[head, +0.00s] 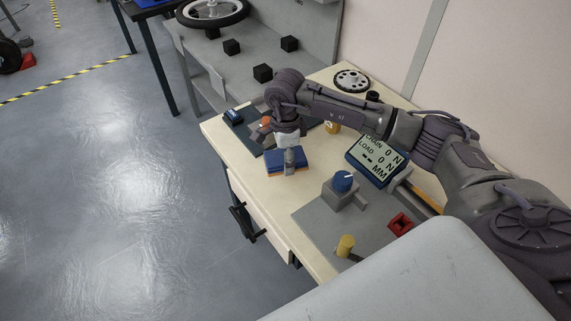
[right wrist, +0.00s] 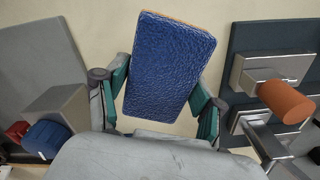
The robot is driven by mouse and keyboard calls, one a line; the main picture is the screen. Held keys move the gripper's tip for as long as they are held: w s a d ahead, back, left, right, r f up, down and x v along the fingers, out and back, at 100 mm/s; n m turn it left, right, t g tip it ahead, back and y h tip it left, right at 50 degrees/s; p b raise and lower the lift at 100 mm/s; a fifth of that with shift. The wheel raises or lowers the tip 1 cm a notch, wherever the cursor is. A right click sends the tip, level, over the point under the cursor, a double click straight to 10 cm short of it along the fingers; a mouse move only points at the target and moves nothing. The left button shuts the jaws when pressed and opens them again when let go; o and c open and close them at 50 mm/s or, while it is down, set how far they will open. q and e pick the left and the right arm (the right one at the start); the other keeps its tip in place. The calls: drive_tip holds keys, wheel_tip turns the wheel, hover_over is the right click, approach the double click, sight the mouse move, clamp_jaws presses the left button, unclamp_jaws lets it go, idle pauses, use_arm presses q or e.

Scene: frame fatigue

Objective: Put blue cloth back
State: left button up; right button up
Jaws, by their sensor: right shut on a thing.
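The blue cloth (head: 275,163) is a flat, block-like blue pad with an orange underside. It is at the front left part of the light wooden table (head: 318,258). My right gripper (head: 289,161) reaches down over it and is shut on it. In the right wrist view the blue cloth (right wrist: 168,68) sits between the two green-padded fingers of my right gripper (right wrist: 162,92). I cannot tell whether the cloth touches the table or is held slightly above it. My left gripper is out of view.
A dark board (head: 245,131) with an orange-ended fixture (right wrist: 286,100) lies beside the cloth. A grey plate (head: 325,228) with a blue knob (head: 343,181) and a yellow knob (head: 345,244) lies nearer. A display (head: 376,160) stands behind. Bare tabletop surrounds the cloth.

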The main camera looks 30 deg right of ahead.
drive_tip(key=shift+f, duration=1.8)
drive_tip(key=shift+f, duration=0.25)
drive_tip(key=o, duration=1.2)
drive_tip(key=shift+r, duration=0.1)
